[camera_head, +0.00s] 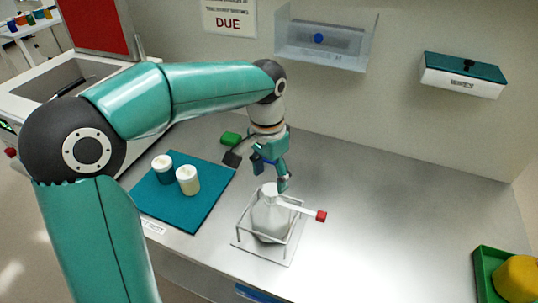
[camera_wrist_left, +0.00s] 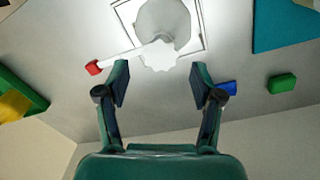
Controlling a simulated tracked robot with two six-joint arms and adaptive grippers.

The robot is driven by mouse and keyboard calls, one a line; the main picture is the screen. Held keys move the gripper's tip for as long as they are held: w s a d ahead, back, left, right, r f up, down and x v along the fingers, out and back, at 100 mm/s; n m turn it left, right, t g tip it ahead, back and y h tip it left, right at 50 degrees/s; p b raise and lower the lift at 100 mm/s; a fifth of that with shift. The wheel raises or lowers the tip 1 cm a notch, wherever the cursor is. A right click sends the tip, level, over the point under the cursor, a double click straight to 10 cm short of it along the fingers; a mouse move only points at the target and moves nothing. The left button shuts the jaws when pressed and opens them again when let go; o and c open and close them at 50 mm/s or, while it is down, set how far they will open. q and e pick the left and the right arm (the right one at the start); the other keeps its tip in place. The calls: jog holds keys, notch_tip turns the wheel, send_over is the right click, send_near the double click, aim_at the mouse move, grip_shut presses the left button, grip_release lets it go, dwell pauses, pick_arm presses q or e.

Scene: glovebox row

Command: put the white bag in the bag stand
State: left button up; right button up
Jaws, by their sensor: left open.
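The white bag (camera_head: 268,218) sits upright inside the wire frame of the bag stand (camera_head: 291,240) on the bench. A white tube with a red end (camera_head: 321,216) sticks out to the right from the bag's top. My left gripper (camera_head: 268,176) is open and empty, just behind and above the bag's top. In the left wrist view, the open fingers (camera_wrist_left: 160,75) are apart, with the bag's pale top (camera_wrist_left: 160,56) just beyond them. The stand's rim (camera_wrist_left: 203,12) shows around the bag (camera_wrist_left: 165,20) there. My right gripper is not in view.
A teal mat (camera_head: 205,213) with two lidded jars (camera_head: 188,181) lies left of the stand. A green block (camera_head: 231,139) and a blue item (camera_wrist_left: 228,88) lie near the gripper. A green tray (camera_head: 486,270) with a yellow object is at right. The bench right of the stand is clear.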

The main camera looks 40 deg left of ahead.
pick_arm(q)
notch_tip(320, 180, up, 6)
jog(key=shift+a+f, duration=0.1)
dwell(0.5)
